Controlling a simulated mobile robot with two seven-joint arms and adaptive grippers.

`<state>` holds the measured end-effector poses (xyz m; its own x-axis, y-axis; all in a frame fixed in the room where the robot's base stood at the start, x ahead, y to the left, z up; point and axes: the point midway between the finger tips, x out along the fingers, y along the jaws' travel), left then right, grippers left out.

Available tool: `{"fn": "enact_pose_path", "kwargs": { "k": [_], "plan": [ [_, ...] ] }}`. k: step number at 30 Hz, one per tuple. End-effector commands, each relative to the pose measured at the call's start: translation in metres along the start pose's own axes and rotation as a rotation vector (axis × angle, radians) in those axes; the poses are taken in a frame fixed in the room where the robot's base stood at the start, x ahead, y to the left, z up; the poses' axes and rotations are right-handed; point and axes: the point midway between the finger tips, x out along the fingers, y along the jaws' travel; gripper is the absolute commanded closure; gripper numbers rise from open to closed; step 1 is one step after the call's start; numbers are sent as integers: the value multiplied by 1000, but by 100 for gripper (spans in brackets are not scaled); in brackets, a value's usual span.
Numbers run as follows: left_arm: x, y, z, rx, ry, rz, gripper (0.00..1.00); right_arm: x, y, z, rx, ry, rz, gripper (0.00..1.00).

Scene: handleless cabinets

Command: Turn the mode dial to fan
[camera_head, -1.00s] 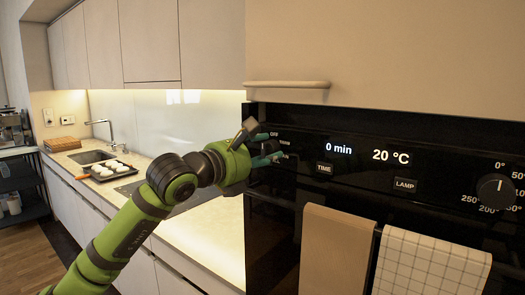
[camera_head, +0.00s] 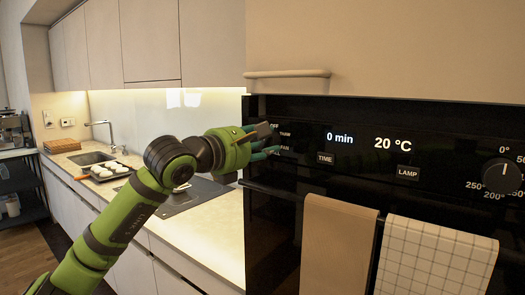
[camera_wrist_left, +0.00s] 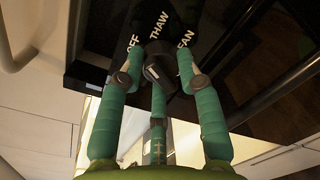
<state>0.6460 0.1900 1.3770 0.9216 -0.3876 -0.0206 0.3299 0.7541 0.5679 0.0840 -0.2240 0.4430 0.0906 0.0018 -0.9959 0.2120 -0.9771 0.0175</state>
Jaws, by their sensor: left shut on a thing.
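The mode dial (camera_wrist_left: 161,72) is a dark round knob on the black oven panel, seen in the left wrist view with the words OFF, THAW and FAN around it. My left gripper (camera_wrist_left: 160,64) has its green fingers closed around the dial. In the head view, my left gripper (camera_head: 268,144) is at the left end of the oven panel (camera_head: 300,134) and hides the dial. The dial's pointer is not clear, so I cannot tell which word it marks. My right gripper is not in view.
A brown towel (camera_head: 336,245) and a checked towel (camera_head: 435,258) hang below. A cabinet handle (camera_head: 287,74) juts out above.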

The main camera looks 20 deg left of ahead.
Motion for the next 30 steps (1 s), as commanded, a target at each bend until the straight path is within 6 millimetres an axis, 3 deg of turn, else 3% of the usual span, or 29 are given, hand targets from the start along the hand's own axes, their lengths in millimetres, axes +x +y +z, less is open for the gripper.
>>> {"fn": "enact_pose_path", "kwargs": {
  "k": [12, 30],
  "plan": [
    [0, -2, -2, 395, 23, -6, 97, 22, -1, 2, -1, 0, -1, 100],
    [0, -2, -1, 964, 54, -14, 97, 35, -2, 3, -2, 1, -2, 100]
  ]
}}
